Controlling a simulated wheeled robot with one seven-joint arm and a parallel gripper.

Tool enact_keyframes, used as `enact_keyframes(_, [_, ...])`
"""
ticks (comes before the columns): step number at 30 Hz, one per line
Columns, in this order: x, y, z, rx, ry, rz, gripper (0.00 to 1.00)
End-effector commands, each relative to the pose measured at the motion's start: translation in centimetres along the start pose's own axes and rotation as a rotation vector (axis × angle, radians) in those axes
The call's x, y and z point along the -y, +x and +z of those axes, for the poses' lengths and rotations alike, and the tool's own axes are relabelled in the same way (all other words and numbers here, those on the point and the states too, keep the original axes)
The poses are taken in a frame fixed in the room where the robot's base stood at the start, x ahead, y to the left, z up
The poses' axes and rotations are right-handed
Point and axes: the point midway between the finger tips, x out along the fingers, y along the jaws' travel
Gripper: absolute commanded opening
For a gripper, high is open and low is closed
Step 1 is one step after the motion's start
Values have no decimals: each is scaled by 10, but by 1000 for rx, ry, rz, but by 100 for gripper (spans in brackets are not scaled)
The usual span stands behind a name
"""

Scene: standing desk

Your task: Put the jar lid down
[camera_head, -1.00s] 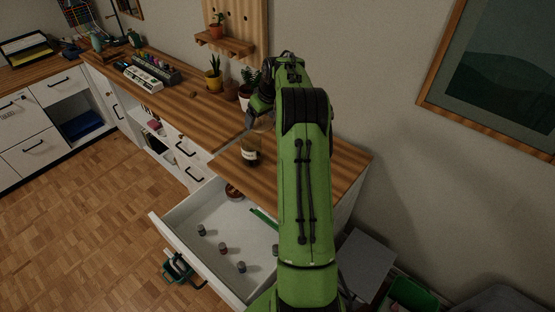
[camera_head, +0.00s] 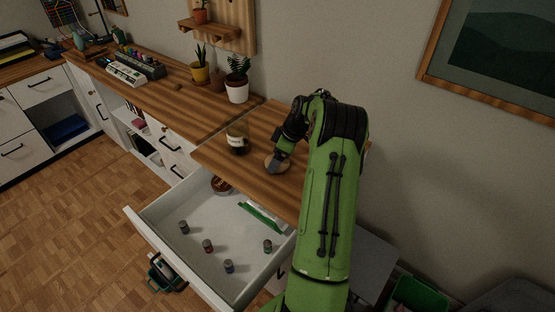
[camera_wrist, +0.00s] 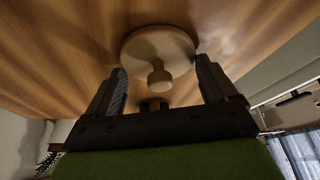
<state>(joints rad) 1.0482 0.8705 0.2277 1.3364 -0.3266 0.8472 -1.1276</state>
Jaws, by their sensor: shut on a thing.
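The jar lid (camera_head: 272,165) is a round, light wooden disc with a knob. It is at or very close to the desk top, right of the jar; I cannot tell whether it touches the wood. In the wrist view the lid (camera_wrist: 158,48) has its knob towards me, with a finger at either side of it. My gripper (camera_head: 277,157) is shut on the lid; it also shows in the wrist view (camera_wrist: 160,65). The open glass jar (camera_head: 238,139), with dark contents and a pale label, stands upright on the desk (camera_head: 228,168).
An open white drawer (camera_head: 165,228) below the desk edge holds several small cylinders, a brown round thing (camera_head: 221,185) and a green-edged item (camera_head: 262,217). Potted plants (camera_head: 237,90) stand behind the jar. Bare wood surrounds the lid.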

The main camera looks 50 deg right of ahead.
Motion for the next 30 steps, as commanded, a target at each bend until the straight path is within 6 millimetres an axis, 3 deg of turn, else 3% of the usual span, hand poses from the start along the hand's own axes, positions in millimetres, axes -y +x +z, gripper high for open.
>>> enact_keyframes(9, [0,4,1,-1,-1,2,56])
enact_keyframes(10, [0,4,1,-1,-1,2,87])
enact_keyframes(12, [0,3,1,-1,-1,2,98])
enact_keyframes(20, [0,1,0,-1,-1,2,100])
enact_keyframes(23, [-1,-13,-1,-1,-1,5,100])
enact_keyframes(30, [-1,-79,-2,-2,-1,7,100])
